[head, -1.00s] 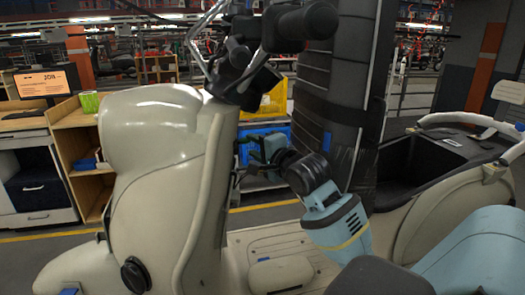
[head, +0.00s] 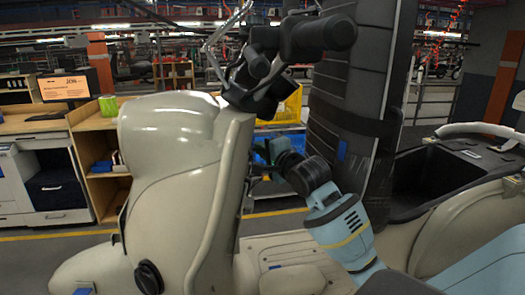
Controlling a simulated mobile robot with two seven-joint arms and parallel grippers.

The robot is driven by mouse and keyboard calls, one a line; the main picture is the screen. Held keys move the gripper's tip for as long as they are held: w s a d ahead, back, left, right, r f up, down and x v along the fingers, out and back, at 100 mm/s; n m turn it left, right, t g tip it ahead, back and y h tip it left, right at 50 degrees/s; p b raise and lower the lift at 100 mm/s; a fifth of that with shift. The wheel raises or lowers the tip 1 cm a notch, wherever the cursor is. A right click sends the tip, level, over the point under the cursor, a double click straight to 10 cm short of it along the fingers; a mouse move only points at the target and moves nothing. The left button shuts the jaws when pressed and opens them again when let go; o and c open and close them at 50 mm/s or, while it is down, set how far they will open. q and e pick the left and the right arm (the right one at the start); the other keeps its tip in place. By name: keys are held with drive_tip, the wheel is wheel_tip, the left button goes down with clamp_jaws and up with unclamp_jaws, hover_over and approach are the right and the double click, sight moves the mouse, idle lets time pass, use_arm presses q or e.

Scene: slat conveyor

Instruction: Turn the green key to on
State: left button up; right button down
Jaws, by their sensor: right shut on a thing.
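The cream scooter's front body (head: 170,150) fills the left middle of the head view, with its black handlebar (head: 310,38) above. My right gripper (head: 259,157) reaches in from the right. Its fingers are at the rear face of the front body, below the handlebar. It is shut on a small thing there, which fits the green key. The key itself is hidden by the fingers and too small to make out, so I cannot tell which way it is turned. My left gripper is not in view.
A dark padded column (head: 350,110) stands right behind my right forearm. The scooter's flat floor (head: 285,250) lies below the gripper, with its open black seat compartment (head: 425,175) at the right. A yellow crate (head: 285,105) and a wooden shelf (head: 95,140) stand behind.

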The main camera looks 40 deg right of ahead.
drive_tip(key=c, duration=2.1)
unclamp_jaws()
clamp_jaws()
drive_tip(key=shift+r+m+g, duration=0.25)
drive_tip(key=shift+m+g, duration=0.25)
drive_tip(key=shift+g, duration=0.7)
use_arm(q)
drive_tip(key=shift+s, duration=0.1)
use_arm(e)
drive_tip(key=shift+d, duration=0.1)
drive_tip(key=shift+r, duration=0.1)
